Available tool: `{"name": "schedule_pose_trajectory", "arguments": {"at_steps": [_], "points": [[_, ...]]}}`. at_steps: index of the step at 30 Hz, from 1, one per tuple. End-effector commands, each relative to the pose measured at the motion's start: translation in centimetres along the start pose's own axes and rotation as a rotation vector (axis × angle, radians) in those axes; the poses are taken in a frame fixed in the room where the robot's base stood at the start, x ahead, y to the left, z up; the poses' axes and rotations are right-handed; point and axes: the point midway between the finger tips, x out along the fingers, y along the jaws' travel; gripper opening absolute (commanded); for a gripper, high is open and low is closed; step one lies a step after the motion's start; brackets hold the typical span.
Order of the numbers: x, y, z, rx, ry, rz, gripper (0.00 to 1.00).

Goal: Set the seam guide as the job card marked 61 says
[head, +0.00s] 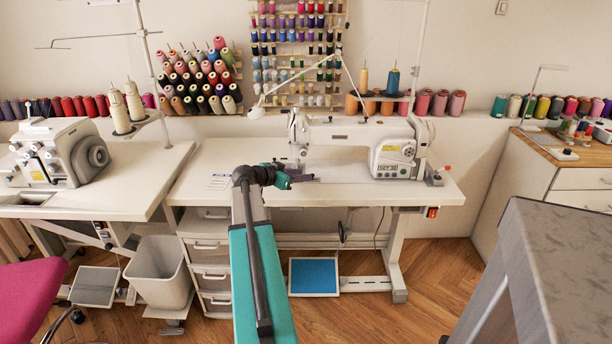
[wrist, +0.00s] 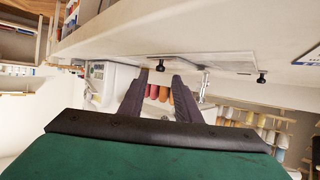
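My gripper (head: 302,178) is above the white sewing table (head: 190,192), in front of the sewing machine (head: 350,135) near its needle end. In the wrist view my gripper (wrist: 159,77) has its two dark fingers apart with nothing between them. That view is upside down, with the table top above the fingers. Two small black knobs, a near one (wrist: 262,77) and one by the fingertips (wrist: 160,68), stand on or beside a metal plate (wrist: 215,58). I cannot tell which part is the seam guide. A small printed card (head: 220,181) lies on the table's left; its number is unreadable.
An overlock machine (head: 62,152) stands on the left table. A grey-topped bench (head: 570,250) is at the right. The table between the card and my gripper looks mostly clear.

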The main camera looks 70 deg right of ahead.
Motion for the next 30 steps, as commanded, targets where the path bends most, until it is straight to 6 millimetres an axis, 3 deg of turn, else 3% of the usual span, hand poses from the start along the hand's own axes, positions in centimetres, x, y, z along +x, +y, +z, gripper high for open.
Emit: {"name": "schedule_pose_trajectory", "arguments": {"at_steps": [3, 9, 21, 27, 30], "points": [[1.8, 0.0, 0.0, 0.000, 0.000, 0.002, 0.30], [3.4, -0.1, -0.1, 0.000, 0.000, 0.000, 0.30], [3.8, -0.1, 0.0, -0.001, 0.000, -0.001, 0.30], [3.8, -0.1, 0.0, -0.001, 0.000, -0.001, 0.00], [3.8, -0.1, 0.1, -0.001, 0.000, -0.001, 0.00]]}}
